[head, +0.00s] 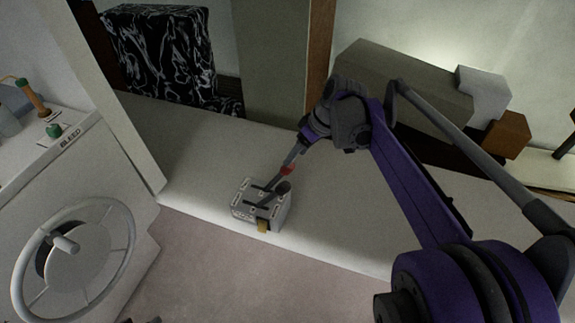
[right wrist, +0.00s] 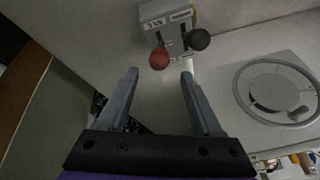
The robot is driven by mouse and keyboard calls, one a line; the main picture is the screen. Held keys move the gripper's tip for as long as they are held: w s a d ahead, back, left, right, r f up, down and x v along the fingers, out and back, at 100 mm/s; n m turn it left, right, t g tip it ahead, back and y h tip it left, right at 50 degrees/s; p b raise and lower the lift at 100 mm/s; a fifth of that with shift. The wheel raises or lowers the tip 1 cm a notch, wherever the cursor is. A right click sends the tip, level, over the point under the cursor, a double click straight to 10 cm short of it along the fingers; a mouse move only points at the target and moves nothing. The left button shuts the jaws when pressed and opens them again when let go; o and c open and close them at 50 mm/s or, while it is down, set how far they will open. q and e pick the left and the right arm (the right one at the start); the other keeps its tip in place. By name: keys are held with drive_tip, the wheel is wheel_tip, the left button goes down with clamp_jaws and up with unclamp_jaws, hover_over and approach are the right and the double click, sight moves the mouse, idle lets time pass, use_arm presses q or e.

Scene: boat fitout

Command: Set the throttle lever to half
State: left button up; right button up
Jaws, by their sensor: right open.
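A grey control box (head: 243,211) with two slotted levers sits on the pale ledge; it also shows at the top of the right wrist view (right wrist: 166,14). One lever has a red knob (right wrist: 158,58), the other a black knob (right wrist: 198,39). In the head view the black knob (head: 284,187) is just below the red knob (head: 288,169). Which one is the throttle cannot be told. My right gripper (right wrist: 159,77) is open and empty, its fingertips just short of the red knob, which lies between their lines. Small dark tips at the head view's bottom edge may be my left gripper.
A white console with a steering wheel (head: 129,246) and a small green knob (head: 54,130) stands at the left. The pale ledge (head: 335,205) is clear right of the box. A black patterned block (head: 160,50) and grey blocks (head: 400,80) stand behind.

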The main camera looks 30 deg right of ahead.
approach(277, 179)
drive_tip(key=f, duration=0.1)
drive_tip(key=w+f, duration=0.1)
drive_tip(key=shift+w+d+f, duration=0.1)
drive_tip(key=shift+d+f, duration=0.1)
drive_tip(key=shift+f, duration=0.1)
clamp_jaws()
idle(1.3)
